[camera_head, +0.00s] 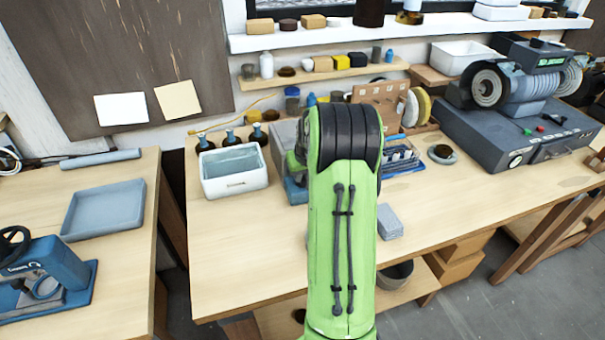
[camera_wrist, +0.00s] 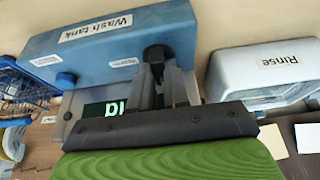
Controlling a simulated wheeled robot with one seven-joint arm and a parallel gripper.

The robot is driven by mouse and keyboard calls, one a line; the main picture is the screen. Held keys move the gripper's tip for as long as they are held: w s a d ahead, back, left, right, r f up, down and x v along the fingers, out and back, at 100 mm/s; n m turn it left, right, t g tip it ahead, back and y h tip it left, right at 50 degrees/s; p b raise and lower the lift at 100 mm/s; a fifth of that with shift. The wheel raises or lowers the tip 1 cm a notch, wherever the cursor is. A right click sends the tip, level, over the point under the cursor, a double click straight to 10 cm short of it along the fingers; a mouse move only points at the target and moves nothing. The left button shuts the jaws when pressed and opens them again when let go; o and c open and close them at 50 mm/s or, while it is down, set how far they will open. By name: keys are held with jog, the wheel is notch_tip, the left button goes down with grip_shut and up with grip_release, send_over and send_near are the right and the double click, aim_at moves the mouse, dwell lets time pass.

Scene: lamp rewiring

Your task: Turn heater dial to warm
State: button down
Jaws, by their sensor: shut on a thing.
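The blue heater unit of the wash tank (camera_wrist: 105,42), labelled "Wash tank", fills the upper left of the wrist view. Its black heater dial (camera_wrist: 157,53) sits on its near edge. My gripper (camera_wrist: 157,72) is shut on the dial, with a grey finger on either side. A dark display (camera_wrist: 104,109) beside the fingers shows bright green letters. They are partly hidden by my gripper, so I cannot read the whole word. In the head view my green arm covers most of the tank, and only a blue part (camera_head: 296,191) shows beside it.
The white tub labelled "Rinse" (camera_wrist: 262,72) stands right of the tank in the wrist view; in the head view the tub (camera_head: 234,185) is left of my arm. A blue wire rack (camera_head: 403,158) and a grey block (camera_head: 388,221) lie right of my arm.

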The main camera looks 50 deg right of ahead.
dwell(0.3)
jog(key=m+h, duration=0.1)
jog(key=m, duration=0.3)
jog(key=shift+w+a+g+b, duration=0.1)
jog(key=shift+w+g+b, duration=0.05)
jog(key=shift+g+b, duration=0.2)
jog(key=m+g, duration=0.1)
jog(key=m, duration=0.1)
jog(key=m+h, duration=0.1)
jog(key=m, duration=0.1)
jog(key=shift+w+g, duration=0.1)
jog(key=shift+g, duration=0.25)
jog(key=m+g+p, duration=0.1)
jog(key=m, duration=0.2)
jog(key=m+g, duration=0.1)
jog(key=m, duration=0.2)
jog(key=shift+w+r+p, duration=0.1)
jog(key=shift+p, duration=0.3)
jog(key=shift+w+m+g+p, duration=0.1)
jog(key=shift+m+g+p, duration=0.65)
jog(key=shift+m, duration=1.15)
jog(key=c, duration=1.1)
grip_release()
